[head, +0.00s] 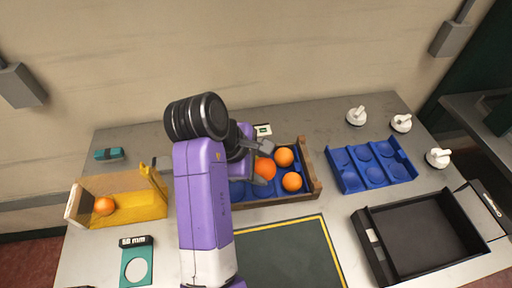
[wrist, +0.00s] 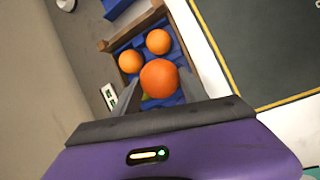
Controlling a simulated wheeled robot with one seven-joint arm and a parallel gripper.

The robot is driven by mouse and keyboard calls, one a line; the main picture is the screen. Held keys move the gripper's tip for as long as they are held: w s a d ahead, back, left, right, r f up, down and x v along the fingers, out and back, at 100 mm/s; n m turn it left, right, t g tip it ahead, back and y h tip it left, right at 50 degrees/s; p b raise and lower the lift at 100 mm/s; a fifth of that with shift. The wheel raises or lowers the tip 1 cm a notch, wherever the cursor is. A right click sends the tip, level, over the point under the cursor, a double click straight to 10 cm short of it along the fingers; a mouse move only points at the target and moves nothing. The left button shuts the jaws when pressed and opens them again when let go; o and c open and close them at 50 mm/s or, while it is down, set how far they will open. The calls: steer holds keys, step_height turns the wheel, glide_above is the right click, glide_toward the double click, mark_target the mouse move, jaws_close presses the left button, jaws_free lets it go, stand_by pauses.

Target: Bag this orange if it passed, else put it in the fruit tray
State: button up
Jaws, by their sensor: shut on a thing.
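My gripper (wrist: 158,92) is shut on an orange (wrist: 159,77), which also shows in the head view (head: 265,169). My arm hides the tray's left end. A yellow open-fronted container (head: 150,207) at the left holds one orange (head: 104,206). No bag is clearly recognisable.
A teal gauge marked 60 mm (head: 138,250) lies front left. A dark mat with a yellow border (head: 285,258) lies in front of the tray. An empty blue cupped tray (head: 347,182), a black tray (head: 376,267) and white knobbed objects (head: 356,117) stand at the right.

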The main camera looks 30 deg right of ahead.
steer(key=shift+w+d+f, duration=0.1)
steer(key=shift+w, duration=0.1)
step_height(320, 180, down, 5)
steer(key=b, duration=0.6)
steer(key=shift+f, duration=0.2)
steer(key=shift+f+b, duration=0.5)
steer(key=shift+f, duration=0.6)
steer(key=shift+f, duration=0.55)
steer(key=o, duration=1.8)
steer(key=shift+r+p, duration=4.05)
steer(key=shift+p, duration=0.35)
